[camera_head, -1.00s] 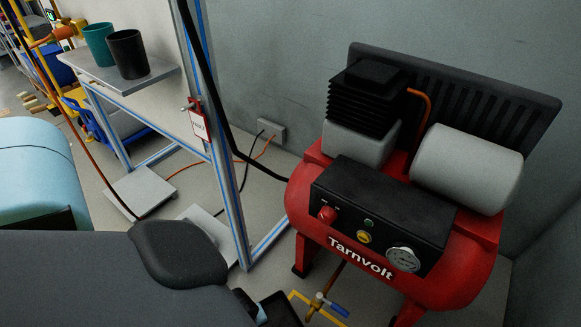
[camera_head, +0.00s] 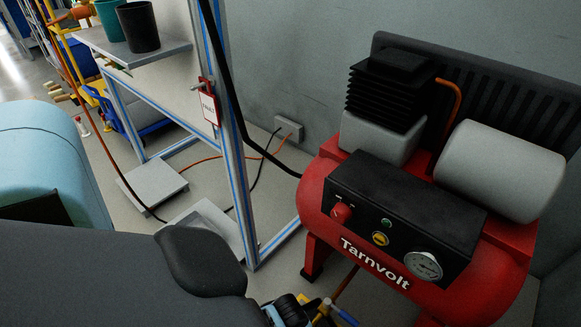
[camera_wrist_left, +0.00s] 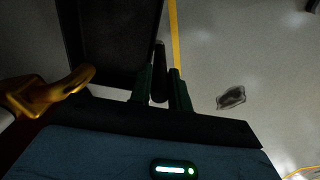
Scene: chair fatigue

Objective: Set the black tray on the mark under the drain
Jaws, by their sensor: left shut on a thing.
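The black tray (camera_wrist_left: 112,40) fills the upper left of the left wrist view, with its dark inside facing the camera. My left gripper (camera_wrist_left: 161,80) is shut on the tray's handle (camera_wrist_left: 159,60), between its two dark fingers. A yellow line (camera_wrist_left: 174,38) on the floor runs just right of the tray and handle; it may be part of the mark. The brass-coloured drain (camera_wrist_left: 60,92) is left of the gripper, beside the tray's near end. Its blue lever (camera_head: 343,315) shows low in the head view. I cannot tell whether the tray touches the floor. My right gripper is not in view.
A red compressor (camera_head: 322,190) stands above the drain. A blue-edged frame (camera_head: 232,150) carries a shelf (camera_head: 150,52) with two cups. Grey plates (camera_head: 152,183) and hoses lie on the floor. A dark stain (camera_wrist_left: 231,97) lies right of the gripper on otherwise open floor.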

